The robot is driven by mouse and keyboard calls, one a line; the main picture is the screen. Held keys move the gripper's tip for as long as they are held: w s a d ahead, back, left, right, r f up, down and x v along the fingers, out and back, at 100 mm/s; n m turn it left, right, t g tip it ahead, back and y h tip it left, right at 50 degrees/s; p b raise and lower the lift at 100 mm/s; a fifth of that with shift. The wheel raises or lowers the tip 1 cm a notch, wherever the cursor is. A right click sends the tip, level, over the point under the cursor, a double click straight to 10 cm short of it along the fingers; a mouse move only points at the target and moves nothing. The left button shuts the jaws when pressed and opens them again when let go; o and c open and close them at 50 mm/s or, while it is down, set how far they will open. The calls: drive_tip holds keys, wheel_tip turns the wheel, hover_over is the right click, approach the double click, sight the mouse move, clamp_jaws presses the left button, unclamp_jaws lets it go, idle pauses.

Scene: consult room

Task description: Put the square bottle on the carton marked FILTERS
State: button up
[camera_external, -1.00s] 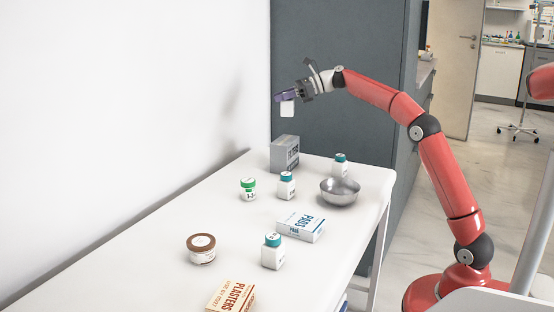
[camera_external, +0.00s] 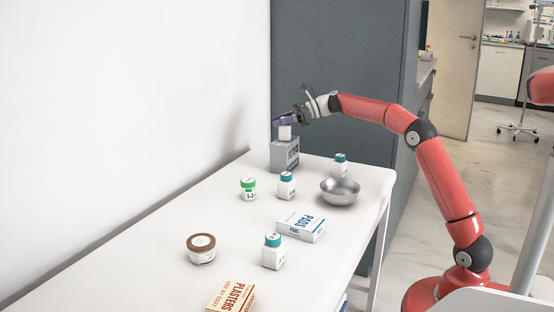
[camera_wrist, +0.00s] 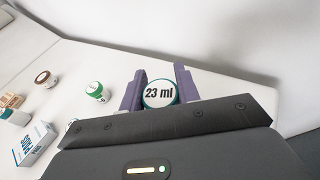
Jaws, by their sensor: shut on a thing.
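The grey carton marked FILTERS (camera_external: 284,157) stands upright at the far end of the white table. My gripper (camera_external: 284,121) is over it, shut on the square bottle (camera_external: 285,133), whose white lower body shows below the purple fingers. The bottle is upright, with its base at or just above the carton's top; I cannot tell whether they touch. The carton is hidden there.
A white bottle with a teal cap (camera_external: 286,187), a green-capped jar (camera_external: 248,190) and a steel bowl (camera_external: 340,192) stand nearest the carton. The PADS box (camera_external: 301,228), a brown-lidded jar (camera_external: 201,250) and the PLASTERS box (camera_external: 232,296) lie nearer. Wall and grey cabinet border the far end.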

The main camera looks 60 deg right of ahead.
drive_tip(key=o, duration=1)
drive_tip(key=shift+s+d+r, duration=0.1)
drive_tip(key=shift+s+r, duration=0.05)
drive_tip(key=v, duration=1.2)
drive_tip(key=s+a+f+n+g+h, duration=0.2)
drive_tip(key=s+a+f+n, duration=0.1)
drive_tip(key=s+a+n, duration=0.5)
drive_tip(key=s+a+f+n+g+h, duration=0.1)
drive_tip(key=s+a+f+n+g, duration=0.25)
drive_tip(key=s+a, duration=0.4)
drive_tip(key=s+a+f+n+h, duration=0.1)
drive_tip(key=s+a+f+n, duration=0.1)
drive_tip(key=s+n, duration=0.1)
drive_tip(key=s+a+f+n+h, duration=0.1)
drive_tip(key=s+f+n, duration=0.1)
drive_tip(key=s, duration=0.3)
drive_tip(key=s+a+f+n+g+h, duration=0.1)
drive_tip(key=s+a+f+n, duration=0.1)
drive_tip(key=s+n, duration=0.2)
drive_tip(key=shift+s+a+f+n+b, duration=0.25)
drive_tip(key=shift+s+a+f+b, duration=0.05)
drive_tip(key=shift+s+a+f, duration=0.1)
drive_tip(key=s+f+n, duration=0.2)
drive_tip(key=s, duration=0.1)
drive_tip(key=s+f+n+h, duration=0.1)
drive_tip(key=s+f+n, duration=0.2)
drive_tip(key=s+d+f+n+h, duration=0.1)
drive_tip(key=s+f+n, duration=0.1)
drive_tip(key=s+n, duration=0.1)
drive_tip(key=shift+s+f, duration=0.4)
